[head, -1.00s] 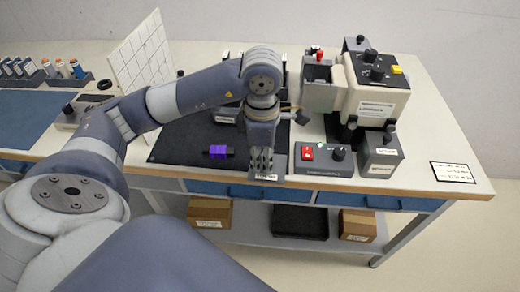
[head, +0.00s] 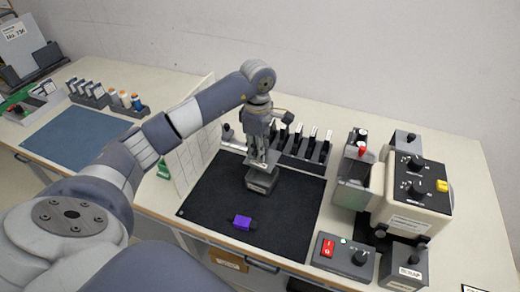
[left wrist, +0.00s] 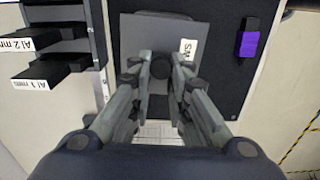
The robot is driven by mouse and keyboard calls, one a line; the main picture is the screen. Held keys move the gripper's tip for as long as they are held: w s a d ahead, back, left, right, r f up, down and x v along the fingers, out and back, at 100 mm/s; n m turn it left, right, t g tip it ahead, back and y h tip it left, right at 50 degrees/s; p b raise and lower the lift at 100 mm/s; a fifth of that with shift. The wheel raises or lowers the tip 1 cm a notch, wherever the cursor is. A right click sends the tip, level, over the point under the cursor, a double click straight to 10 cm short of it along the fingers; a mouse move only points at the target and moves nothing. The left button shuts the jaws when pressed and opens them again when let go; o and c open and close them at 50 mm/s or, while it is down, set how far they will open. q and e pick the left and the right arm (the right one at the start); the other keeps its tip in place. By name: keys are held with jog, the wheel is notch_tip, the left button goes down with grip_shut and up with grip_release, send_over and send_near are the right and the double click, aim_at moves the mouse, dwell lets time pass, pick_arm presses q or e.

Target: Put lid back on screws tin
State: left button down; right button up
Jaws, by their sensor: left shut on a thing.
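My left gripper (head: 264,158) is shut on the dark round knob of a grey square lid (head: 256,165). The lid also shows in the left wrist view (left wrist: 135,45), below the fingers (left wrist: 160,75). A small white label, partly readable, lies to the right of the knob there. The dark grey screws tin (head: 262,184) stands on the black mat (head: 205,195), directly under the lid. The lid hides the tin's opening, and I cannot tell whether the lid touches the rim. My right gripper is not in view.
A purple-and-black piece (head: 241,222) lies on the mat in front of the tin. A rack of dark holders (head: 305,147) stands behind it. A white gridded panel (head: 190,160) stands at left. A cream machine (head: 415,190) and red-switch control box (head: 343,255) are at right.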

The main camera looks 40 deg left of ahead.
pick_arm(q)
jog(key=shift+s+f, duration=0.1)
jog(key=shift+f, duration=0.3)
jog(key=shift+f+b, duration=0.3)
jog(key=shift+b, duration=0.05)
notch_tip(320, 180, down, 4)
jog(key=b, duration=0.2)
jog(key=shift+b, duration=0.35)
jog(key=shift+f, duration=0.25)
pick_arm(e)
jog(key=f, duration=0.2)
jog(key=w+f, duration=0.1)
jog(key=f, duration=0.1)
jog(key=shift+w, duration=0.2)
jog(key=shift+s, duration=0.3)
pick_arm(q)
jog(key=shift+f+b, duration=0.15)
jog(key=shift+b, duration=0.8)
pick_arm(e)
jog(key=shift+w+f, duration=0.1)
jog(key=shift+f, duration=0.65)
